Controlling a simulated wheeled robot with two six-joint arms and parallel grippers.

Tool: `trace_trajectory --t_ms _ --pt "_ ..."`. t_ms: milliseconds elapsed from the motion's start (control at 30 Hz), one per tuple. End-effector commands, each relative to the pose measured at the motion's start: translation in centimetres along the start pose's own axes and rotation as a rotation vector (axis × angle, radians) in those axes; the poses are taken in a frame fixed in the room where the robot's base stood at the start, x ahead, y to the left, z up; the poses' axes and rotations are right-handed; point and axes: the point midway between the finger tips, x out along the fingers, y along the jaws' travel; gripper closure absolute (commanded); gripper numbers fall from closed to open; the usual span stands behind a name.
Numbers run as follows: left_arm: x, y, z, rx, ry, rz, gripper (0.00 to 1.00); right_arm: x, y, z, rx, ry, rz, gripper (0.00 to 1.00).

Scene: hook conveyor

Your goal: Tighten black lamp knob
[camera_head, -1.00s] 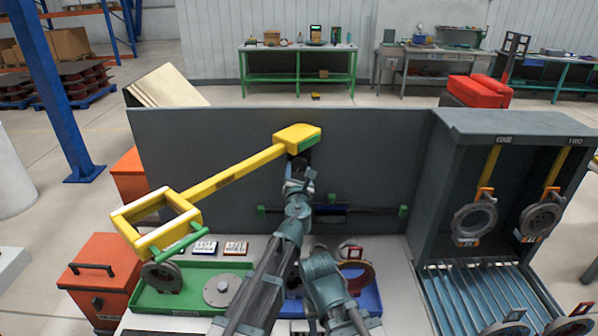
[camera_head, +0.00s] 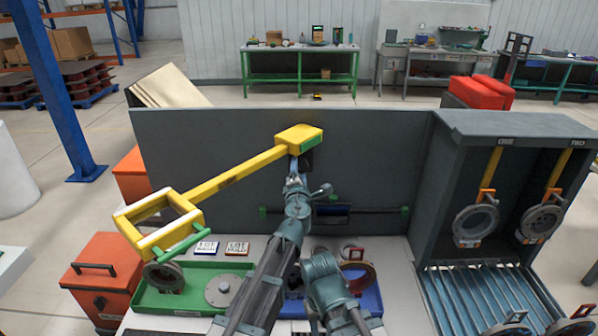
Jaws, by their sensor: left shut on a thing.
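The lamp is a yellow arm (camera_head: 238,172) with a rectangular yellow-and-white frame (camera_head: 160,221) at its lower left end and a yellow box head (camera_head: 299,138) at its upper right end. A black knob (camera_head: 308,158) shows in part just under the box head, against the grey panel. My left gripper (camera_head: 297,167) reaches up to this knob from below and is shut on it. The fingertips are small and dark, and part of the knob is hidden behind them. My right gripper does not show.
A green tray (camera_head: 170,300) and a blue tray (camera_head: 371,299) with round parts lie below on the bench. A grey panel (camera_head: 220,140) stands behind. At right, a grey rack (camera_head: 440,190) holds rings on yellow hooks. An orange box (camera_head: 100,270) stands at left.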

Motion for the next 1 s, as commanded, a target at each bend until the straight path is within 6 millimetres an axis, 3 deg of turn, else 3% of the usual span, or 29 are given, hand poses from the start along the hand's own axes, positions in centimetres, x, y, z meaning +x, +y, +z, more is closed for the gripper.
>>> trace_trajectory --t_ms 767,800,933,1000 --pt "-0.15 -0.03 0.03 0.098 -0.002 -0.001 0.93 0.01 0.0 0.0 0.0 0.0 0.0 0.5" --pt "-0.15 -0.03 0.03 0.098 -0.002 -0.001 0.36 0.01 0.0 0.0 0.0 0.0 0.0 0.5" --pt "-0.12 -0.01 0.02 0.099 -0.001 -0.001 0.12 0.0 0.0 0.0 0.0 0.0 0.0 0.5" --pt "-0.09 0.0 0.01 0.099 -0.001 -0.001 0.08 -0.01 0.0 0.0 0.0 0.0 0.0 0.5"
